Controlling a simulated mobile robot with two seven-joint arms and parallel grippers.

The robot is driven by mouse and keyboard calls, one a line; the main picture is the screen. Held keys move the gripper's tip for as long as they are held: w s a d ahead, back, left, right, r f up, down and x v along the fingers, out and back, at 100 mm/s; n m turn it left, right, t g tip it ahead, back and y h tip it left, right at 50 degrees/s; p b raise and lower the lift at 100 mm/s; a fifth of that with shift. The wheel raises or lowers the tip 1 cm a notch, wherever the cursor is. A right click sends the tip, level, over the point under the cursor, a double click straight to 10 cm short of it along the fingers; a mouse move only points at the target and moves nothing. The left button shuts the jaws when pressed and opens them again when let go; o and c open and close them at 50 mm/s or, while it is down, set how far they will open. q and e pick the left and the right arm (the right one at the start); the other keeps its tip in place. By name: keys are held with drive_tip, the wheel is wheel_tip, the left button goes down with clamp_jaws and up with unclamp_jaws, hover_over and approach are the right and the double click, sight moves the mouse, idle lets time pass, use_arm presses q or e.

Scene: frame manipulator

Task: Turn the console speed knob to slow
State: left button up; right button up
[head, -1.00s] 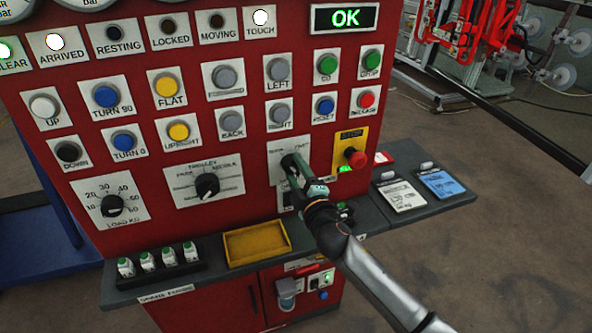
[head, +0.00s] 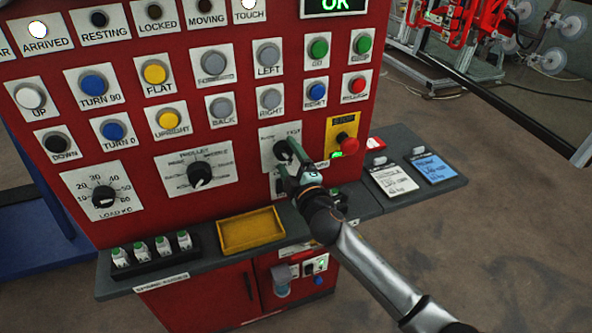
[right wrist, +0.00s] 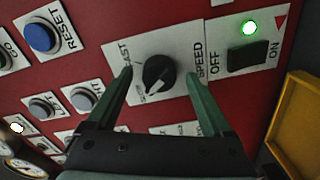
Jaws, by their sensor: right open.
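The speed knob (right wrist: 159,70) is a round black knob on a white plate marked SLOW, FAST and SPEED. In the right wrist view its pale pointer mark is at the lower left, towards the SLOW label. In the head view the knob (head: 281,149) shows at the tips of my right gripper (head: 288,160). My right gripper is open, its two green fingers on either side of the knob, with gaps between them and it in the right wrist view. I cannot tell how far the tips are from the plate. My left gripper is out of view.
The red console (head: 240,150) carries several buttons around the plate. A red stop button (head: 347,144) on yellow is close on the right. An OFF/ON switch (right wrist: 247,56) with a green lamp is near the knob. A yellow tray (head: 252,231) sits on the shelf below.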

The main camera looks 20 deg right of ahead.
drive_tip(key=s, duration=1.2)
drive_tip(key=shift+d+b, duration=0.25)
drive_tip(key=shift+b, duration=0.1)
drive_tip(key=s+a+f+m+g+y+p, duration=0.1)
drive_tip(key=s+f+m+g, duration=0.3)
drive_tip(key=s+f, duration=0.7)
drive_tip(key=s+a+f+m+g+p, duration=0.1)
drive_tip(key=s+f+m+g, duration=0.3)
drive_tip(key=s+f+m, duration=0.4)
wheel_tip(320, 180, down, 7)
drive_tip(key=s, duration=0.2)
drive_tip(key=shift+s+m+g+y, duration=0.3)
drive_tip(key=shift+s+g+y, duration=0.1)
drive_tip(key=shift+f, duration=0.1)
